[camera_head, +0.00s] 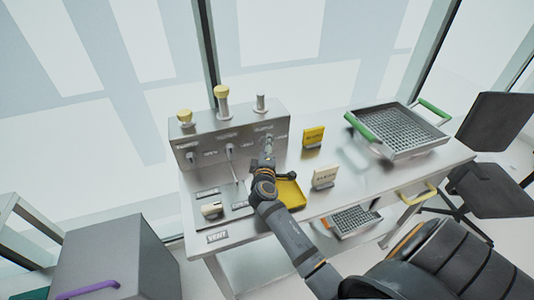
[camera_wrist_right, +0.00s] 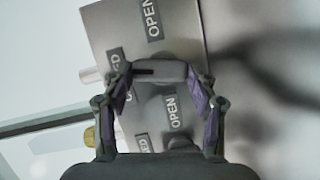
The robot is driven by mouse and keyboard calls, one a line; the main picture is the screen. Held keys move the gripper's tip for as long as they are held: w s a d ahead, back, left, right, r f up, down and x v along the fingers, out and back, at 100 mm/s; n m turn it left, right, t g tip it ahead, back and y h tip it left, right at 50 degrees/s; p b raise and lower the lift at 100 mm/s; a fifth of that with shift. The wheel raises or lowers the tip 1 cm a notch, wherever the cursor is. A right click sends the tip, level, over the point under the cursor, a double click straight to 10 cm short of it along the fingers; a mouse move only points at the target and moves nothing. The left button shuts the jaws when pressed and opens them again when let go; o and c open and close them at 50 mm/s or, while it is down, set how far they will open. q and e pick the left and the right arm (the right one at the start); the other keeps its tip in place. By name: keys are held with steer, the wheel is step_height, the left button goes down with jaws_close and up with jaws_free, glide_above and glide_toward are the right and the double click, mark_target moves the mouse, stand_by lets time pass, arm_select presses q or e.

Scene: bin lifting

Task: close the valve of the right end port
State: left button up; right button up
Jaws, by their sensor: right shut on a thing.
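The grey manifold box (camera_head: 228,134) stands at the back left of the table. On its top are two ports with yellow knobs (camera_head: 221,91) and a plain grey port (camera_head: 261,103) at the right end. My right gripper (camera_head: 267,158) is at the right end of the box's front face. In the right wrist view, my right gripper (camera_wrist_right: 160,84) is shut on a grey bar-shaped valve handle (camera_wrist_right: 160,71), one finger at each end. OPEN labels (camera_wrist_right: 171,112) and partly hidden labels ending in "ED" (camera_wrist_right: 117,65) surround it. My left gripper is not in view.
A yellow tray (camera_head: 290,193) lies close beside my right forearm. A yellow block (camera_head: 313,136) and a cream block (camera_head: 324,177) stand to its right. A metal basket with green handles (camera_head: 400,128) sits at the table's right. Black chairs (camera_head: 493,122) are beyond the right edge.

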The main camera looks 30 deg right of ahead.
steer(key=shift+a+f+n+h+b, duration=0.1)
steer(key=shift+n+h+b, duration=0.2)
steer(key=shift+n+b, duration=0.4)
steer(key=o, duration=1.1)
steer(key=shift+o, duration=0.2)
